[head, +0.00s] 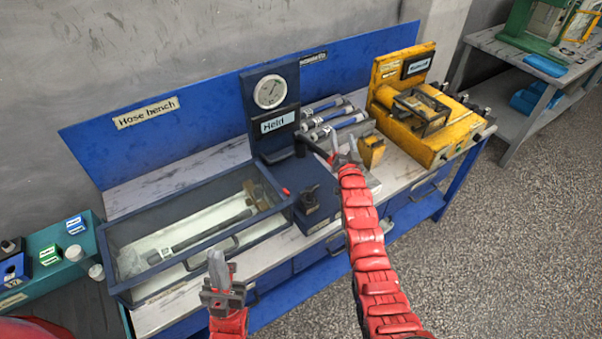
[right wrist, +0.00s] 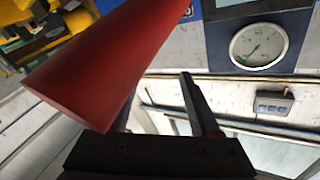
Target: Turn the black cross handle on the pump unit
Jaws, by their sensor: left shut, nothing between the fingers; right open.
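The pump unit (head: 268,115) is a dark blue panel with a round gauge and a "Held" label. The gauge also shows in the right wrist view (right wrist: 258,46). A small black part (head: 309,190) on a dark block in front of it looks like the cross handle; its shape is too small to be sure. My right gripper (head: 345,152) is open, right of the panel and near the tip of a dark lever. A large red bar (right wrist: 105,60) fills the left of the right wrist view, beside a dark finger. My left gripper (head: 222,268) is shut and empty before the glass-topped case.
The glass-topped case (head: 205,238) takes up the bench's left part. Hose cylinders (head: 330,118) and a yellow unit (head: 425,110) stand to the right. A green tray (head: 40,265) with small boxes is at far left. The floor at right is clear.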

